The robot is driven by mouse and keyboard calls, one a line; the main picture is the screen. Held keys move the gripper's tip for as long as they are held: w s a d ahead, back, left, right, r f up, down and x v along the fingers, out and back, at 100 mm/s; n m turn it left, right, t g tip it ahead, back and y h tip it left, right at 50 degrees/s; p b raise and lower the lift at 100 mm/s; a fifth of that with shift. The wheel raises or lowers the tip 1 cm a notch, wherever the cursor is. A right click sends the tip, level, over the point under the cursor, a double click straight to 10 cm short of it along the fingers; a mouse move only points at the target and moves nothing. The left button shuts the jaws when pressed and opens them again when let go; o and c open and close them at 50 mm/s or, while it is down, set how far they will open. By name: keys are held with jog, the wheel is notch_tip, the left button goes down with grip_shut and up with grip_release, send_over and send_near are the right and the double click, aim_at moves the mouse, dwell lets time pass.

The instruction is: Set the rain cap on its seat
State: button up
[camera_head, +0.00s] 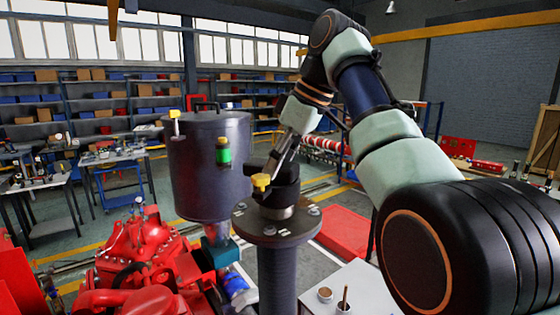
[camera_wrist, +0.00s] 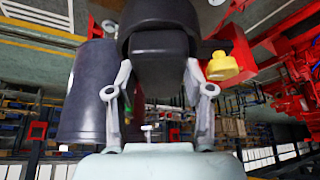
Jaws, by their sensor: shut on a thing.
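The rain cap (camera_head: 283,190) is a black round piece with a yellow knob (camera_head: 261,182) on its side. It is at the top of a dark vertical pipe (camera_head: 278,275), over a short metal stub (camera_head: 277,211) on a bolted round flange (camera_head: 262,232). I cannot tell whether the cap rests fully on the stub or is slightly above it. My gripper (camera_head: 284,155) comes down from the upper right, shut on the cap. In the wrist view, both fingers flank the black cap (camera_wrist: 160,45), and the yellow knob shows at right (camera_wrist: 222,66). The seat's contact face is hidden.
A dark grey cylindrical tank (camera_head: 208,165) with a green-and-yellow fitting (camera_head: 223,151) stands close on the left. Red engine parts (camera_head: 140,250) lie lower left. A white table (camera_head: 365,290) with small items is lower right. Workbenches and shelves are far behind.

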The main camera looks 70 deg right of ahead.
jog(key=shift+f, duration=0.1)
jog(key=shift+f+b, duration=1.2)
jog(key=shift+b, duration=0.15)
jog(key=o, duration=1.5)
jog(key=o, duration=0.3)
jog(key=shift+o, duration=0.2)
